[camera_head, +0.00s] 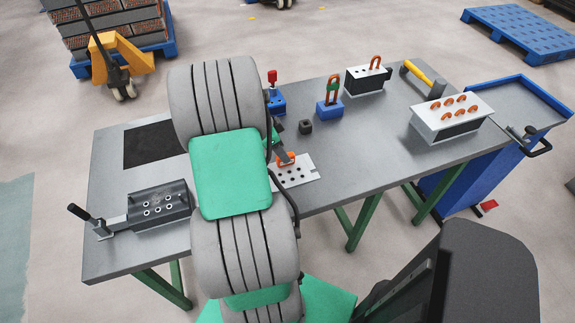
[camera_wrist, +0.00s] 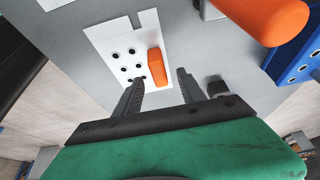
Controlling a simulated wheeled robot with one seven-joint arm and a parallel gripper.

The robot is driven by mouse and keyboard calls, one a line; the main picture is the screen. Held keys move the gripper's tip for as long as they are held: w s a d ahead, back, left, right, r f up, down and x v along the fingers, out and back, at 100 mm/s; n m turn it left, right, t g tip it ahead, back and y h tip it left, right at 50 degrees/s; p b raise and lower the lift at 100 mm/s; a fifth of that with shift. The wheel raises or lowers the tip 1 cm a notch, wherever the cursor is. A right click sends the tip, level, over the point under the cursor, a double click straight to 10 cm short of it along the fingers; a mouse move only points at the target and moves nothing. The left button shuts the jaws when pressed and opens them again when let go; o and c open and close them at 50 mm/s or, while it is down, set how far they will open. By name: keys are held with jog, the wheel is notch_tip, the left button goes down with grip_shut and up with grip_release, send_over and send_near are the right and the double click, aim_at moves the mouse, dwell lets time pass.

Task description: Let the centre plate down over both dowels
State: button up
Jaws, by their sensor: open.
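The white plate with several round holes and an orange handle, which I take for the centre plate (camera_head: 303,165), lies flat on the grey table. It also shows in the wrist view (camera_wrist: 107,37), with its orange handle (camera_wrist: 155,62) standing near one side. My gripper (camera_wrist: 160,82) is open and empty, its two fingers apart at the near end of the handle. In the head view my gripper (camera_head: 283,155) is partly hidden by my arm. I cannot make out the two dowels for certain.
A dark fixture with holes (camera_head: 160,205) lies left. A small black block (camera_head: 305,127) and a blue block with a hooked handle (camera_head: 329,110) stand behind the plate. Table (camera_head: 375,150) is clear right of the plate.

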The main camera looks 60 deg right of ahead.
aim_at(290, 169)
jog(key=x, duration=0.4)
jog(key=shift+f+p, duration=0.15)
jog(key=shift+p, duration=0.2)
jog(key=shift+a, duration=0.1)
jog(key=shift+c, duration=0.2)
grip_shut()
dwell(0.6)
